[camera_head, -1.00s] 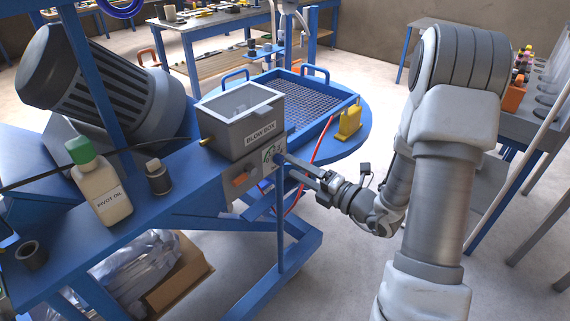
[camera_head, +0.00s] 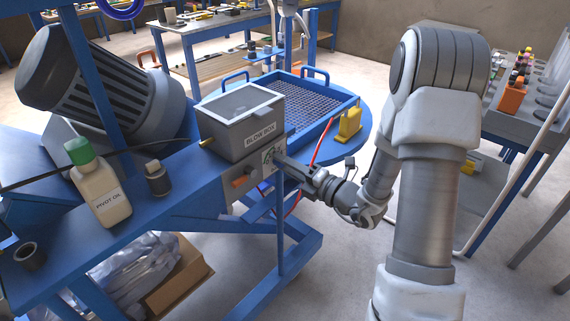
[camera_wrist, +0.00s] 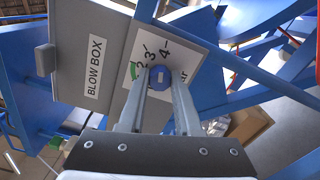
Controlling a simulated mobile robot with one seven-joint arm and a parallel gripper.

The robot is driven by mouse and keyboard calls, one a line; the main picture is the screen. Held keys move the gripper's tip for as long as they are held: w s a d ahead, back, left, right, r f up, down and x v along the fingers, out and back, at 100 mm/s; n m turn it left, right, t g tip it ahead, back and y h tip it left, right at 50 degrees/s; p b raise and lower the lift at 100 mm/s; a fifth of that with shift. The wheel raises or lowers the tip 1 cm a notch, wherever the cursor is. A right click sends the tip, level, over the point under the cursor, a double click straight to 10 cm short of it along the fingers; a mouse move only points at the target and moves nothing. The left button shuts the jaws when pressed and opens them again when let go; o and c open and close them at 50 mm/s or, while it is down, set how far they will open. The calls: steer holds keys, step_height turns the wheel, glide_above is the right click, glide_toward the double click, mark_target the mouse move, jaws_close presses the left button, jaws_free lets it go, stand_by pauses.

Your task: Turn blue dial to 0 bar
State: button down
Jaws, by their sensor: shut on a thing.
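The blue dial (camera_wrist: 161,78) shows in the wrist view between my fingertips, on a white scale plate (camera_wrist: 186,60) with the numbers 2, 3 and 4 visible and a green mark near the 2. My gripper (camera_wrist: 160,88) is shut on the dial, with a finger on each side. The fingers cover part of the scale, and I cannot tell the exact reading. In the head view my gripper (camera_head: 279,161) reaches the scale plate (camera_head: 269,158) on the front panel from the right, and the dial itself is hidden by the fingers.
The grey blow box (camera_head: 240,122) sits just above the panel. A blue post and a red hose (camera_head: 325,137) stand close to my wrist. A yellow block (camera_head: 349,123) sits on the round blue table.

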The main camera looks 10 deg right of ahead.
steer(key=shift+n, duration=0.3)
steer(key=shift+f+n+b, duration=0.1)
steer(key=shift+n+b, duration=3.75)
steer(key=shift+n, duration=3.15)
steer(key=c, duration=0.6)
jaws_free()
steer(key=p+v, duration=0.2)
steer(key=v, duration=1.5)
steer(key=shift+s, duration=0.2)
